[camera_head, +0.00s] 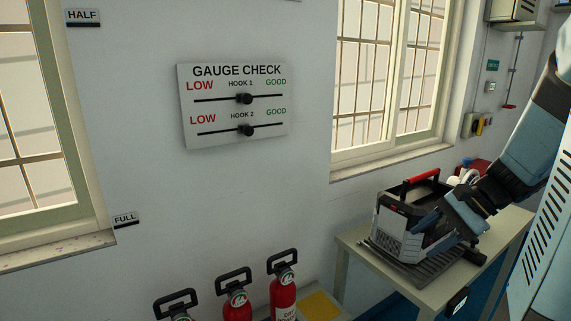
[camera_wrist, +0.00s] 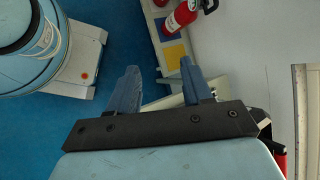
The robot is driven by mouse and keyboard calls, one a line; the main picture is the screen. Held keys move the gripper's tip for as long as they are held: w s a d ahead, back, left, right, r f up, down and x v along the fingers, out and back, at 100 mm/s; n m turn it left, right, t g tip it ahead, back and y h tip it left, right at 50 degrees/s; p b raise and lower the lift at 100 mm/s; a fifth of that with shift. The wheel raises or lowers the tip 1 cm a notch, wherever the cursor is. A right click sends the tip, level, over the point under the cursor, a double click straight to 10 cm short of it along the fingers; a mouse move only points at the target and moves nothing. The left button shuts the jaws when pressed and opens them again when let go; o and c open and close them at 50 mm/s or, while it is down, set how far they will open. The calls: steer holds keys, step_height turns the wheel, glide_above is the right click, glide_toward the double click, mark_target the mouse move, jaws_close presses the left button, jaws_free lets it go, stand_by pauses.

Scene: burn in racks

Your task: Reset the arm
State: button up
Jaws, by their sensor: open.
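My arm comes in from the right edge in the head view, reaching across the small bench. My gripper (camera_head: 424,224) is in front of a dark grey machine with a red handle (camera_head: 408,207); I cannot tell whether it touches the machine. In the wrist view my gripper (camera_wrist: 160,82) shows two blue fingers well apart, with nothing between them. Blue floor and a pale bench edge lie beyond the fingers.
A gauge check board (camera_head: 237,106) with two sliders hangs on the wall. Several red extinguishers (camera_head: 283,296) stand below it, near a yellow square (camera_head: 320,307). The machine stands on a pale bench (camera_head: 357,236). Windows flank the board.

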steer(key=s+a+r+n+t+h, duration=0.3)
steer(key=s+a+r+n+h, duration=0.4)
steer(key=s+r+n, duration=0.2)
steer(key=r+n, duration=0.1)
steer(key=n, duration=0.1)
steer(key=shift+a+r+n+t+h, duration=0.2)
steer(key=shift+a+n+t+h, duration=0.2)
